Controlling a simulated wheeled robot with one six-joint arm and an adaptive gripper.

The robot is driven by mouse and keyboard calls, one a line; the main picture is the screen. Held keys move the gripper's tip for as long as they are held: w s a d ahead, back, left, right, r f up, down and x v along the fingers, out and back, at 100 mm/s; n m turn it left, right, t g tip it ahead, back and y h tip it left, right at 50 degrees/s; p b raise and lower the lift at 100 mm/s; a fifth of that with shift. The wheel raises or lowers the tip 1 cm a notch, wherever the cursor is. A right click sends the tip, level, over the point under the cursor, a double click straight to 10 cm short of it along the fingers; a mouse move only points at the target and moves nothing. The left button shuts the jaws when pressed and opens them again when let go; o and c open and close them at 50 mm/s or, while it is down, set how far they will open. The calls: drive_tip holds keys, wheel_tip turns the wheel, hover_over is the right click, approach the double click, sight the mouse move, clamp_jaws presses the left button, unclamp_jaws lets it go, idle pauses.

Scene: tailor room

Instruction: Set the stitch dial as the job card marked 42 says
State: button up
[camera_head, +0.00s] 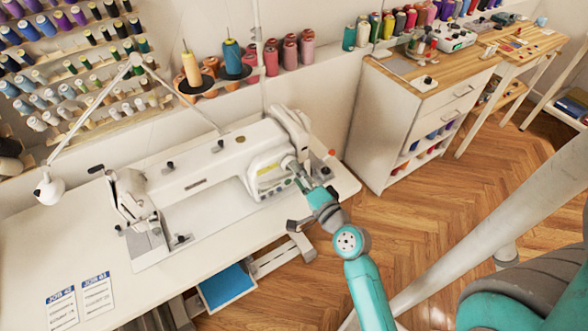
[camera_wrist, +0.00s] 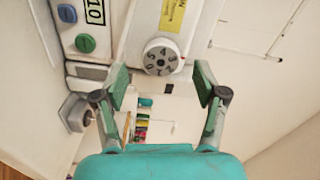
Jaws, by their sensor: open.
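The stitch dial (camera_wrist: 160,57) is a round light-grey knob with dark numerals around its face, on the sewing machine's end. Its exact setting is too small to read surely. My gripper (camera_wrist: 160,76) is open, with one green-padded finger on each side and slightly below the dial in the wrist view, apart from it. In the head view my gripper (camera_head: 298,182) is at the right end of the white sewing machine (camera_head: 205,178), hiding the dial. Two job cards lie on the table; the left card (camera_head: 62,308) seems headed 42, the right card (camera_head: 97,292) is unclear. Their small print is unreadable.
Beside the dial are a green button (camera_wrist: 86,43), a blue button (camera_wrist: 68,13) and a display (camera_wrist: 94,11) reading 10. A yellow label (camera_wrist: 172,15) sits above the dial. A drawer cabinet (camera_head: 405,120) stands right of the machine. A lamp (camera_head: 48,188) stands at the left.

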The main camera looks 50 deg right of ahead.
drive_tip(key=shift+v, duration=2.7)
drive_tip(key=s+a+f+n+g+y, duration=0.1)
drive_tip(key=s+a+f+n, duration=0.2)
drive_tip(key=s+a, duration=0.3)
drive_tip(key=s+a+f+n+g, duration=0.2)
drive_tip(key=s+a+f+n, duration=0.15)
drive_tip(key=s+a, duration=0.2)
drive_tip(key=s+a+r+n+y, duration=0.2)
drive_tip(key=s+a+r+n, duration=0.1)
drive_tip(key=s+n, duration=0.3)
drive_tip(key=s+a+r+n+y, duration=0.2)
drive_tip(key=s+a+r+n, duration=0.1)
drive_tip(key=s+n, duration=0.3)
drive_tip(key=shift+s+a+r, duration=0.15)
drive_tip(key=shift+s+a, duration=0.3)
drive_tip(key=shift+a, duration=0.35)
